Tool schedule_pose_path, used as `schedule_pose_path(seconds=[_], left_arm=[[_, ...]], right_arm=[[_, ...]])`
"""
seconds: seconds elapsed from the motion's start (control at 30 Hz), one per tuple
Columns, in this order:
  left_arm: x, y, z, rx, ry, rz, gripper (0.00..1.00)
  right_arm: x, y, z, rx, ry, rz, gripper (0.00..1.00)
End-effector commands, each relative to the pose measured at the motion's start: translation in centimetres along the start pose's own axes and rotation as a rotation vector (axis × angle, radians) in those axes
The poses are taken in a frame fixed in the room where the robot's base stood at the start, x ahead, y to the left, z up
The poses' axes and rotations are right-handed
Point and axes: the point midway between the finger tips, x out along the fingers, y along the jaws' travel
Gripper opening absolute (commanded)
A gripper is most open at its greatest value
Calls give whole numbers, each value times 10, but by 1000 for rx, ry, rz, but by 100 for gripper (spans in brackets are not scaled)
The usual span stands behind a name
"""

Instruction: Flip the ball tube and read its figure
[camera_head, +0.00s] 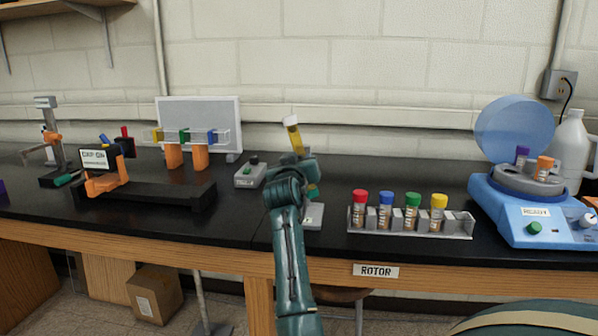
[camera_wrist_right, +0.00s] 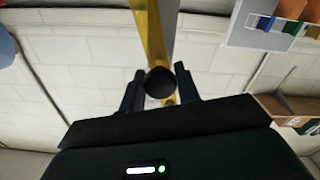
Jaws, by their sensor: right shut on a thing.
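The ball tube (camera_head: 294,137) is a slim yellow tube with a pale upper end. It stands nearly upright, tilted a little left, above the bench. My right gripper (camera_head: 299,162) is shut on its lower part. In the right wrist view the yellow tube (camera_wrist_right: 149,35) runs up from between the two fingers (camera_wrist_right: 160,92), and a dark round end faces the camera. I cannot read any figure on the tube. Below my gripper a small grey stand (camera_head: 313,215) is partly hidden by my arm. My left gripper is not in view.
A rack (camera_head: 455,224) with red, blue, green and yellow-capped tubes stands right of my arm. A blue centrifuge (camera_head: 540,226) with raised lid is farther right. A small grey box (camera_head: 250,176) and an orange-posted stand (camera_head: 173,156) are left. Bare bench lies behind the rack.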

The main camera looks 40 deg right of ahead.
Motion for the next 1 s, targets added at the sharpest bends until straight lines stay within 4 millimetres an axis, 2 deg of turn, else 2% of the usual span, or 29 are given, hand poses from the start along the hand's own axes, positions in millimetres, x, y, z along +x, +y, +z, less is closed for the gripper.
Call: schedule_pose_path(seconds=[0.4, 1.0], left_arm=[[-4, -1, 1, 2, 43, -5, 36], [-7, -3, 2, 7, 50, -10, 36]], right_arm=[[0, -1, 0, 251, 1, -1, 0], [0, 0, -1, 312, 1, -1, 0]])
